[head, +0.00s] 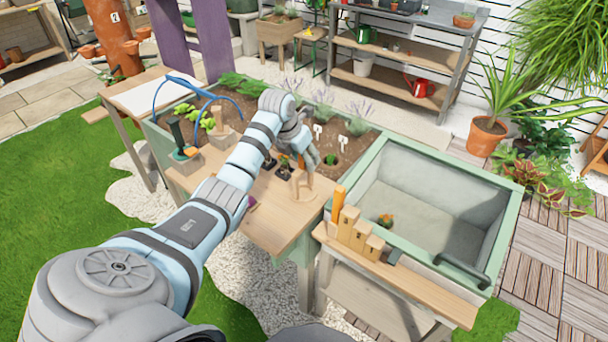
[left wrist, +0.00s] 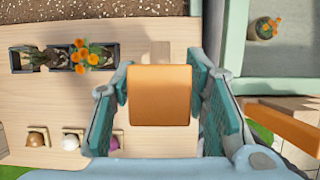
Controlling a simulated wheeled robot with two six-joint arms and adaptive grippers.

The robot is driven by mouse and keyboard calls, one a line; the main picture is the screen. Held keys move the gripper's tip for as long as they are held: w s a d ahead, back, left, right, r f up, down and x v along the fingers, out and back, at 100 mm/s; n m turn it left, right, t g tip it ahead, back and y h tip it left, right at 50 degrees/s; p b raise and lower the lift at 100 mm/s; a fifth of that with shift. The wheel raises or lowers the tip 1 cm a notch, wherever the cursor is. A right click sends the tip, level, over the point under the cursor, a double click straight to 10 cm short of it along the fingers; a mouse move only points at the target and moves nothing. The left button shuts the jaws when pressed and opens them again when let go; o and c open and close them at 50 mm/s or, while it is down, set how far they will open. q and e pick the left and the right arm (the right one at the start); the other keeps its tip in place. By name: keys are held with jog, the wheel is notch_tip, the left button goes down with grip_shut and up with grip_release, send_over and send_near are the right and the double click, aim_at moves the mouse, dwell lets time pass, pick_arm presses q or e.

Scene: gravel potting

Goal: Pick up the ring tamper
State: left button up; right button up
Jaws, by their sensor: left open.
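The ring tamper (head: 302,188) appears to be the pale wooden piece standing on the bench top, just under my left gripper (head: 308,163) in the head view. In the left wrist view an orange-brown wooden block, likely the top of the tamper (left wrist: 160,96), lies between the two fingers. The fingers are open on either side of it. I cannot tell whether they touch it. The lower part of the tamper is hidden in the left wrist view. My right gripper is not in view.
Small dark pots (left wrist: 62,57), one with orange flowers, stand beside the tamper. Several small round-topped items (left wrist: 70,139) lie near the bench's edge. A grey tub (head: 430,205) and an upright orange handle (head: 338,203) are to the right. A planted soil bed (head: 345,150) lies behind.

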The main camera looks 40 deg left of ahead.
pick_arm(q)
grip_shut()
jog(key=shift+r, duration=0.1)
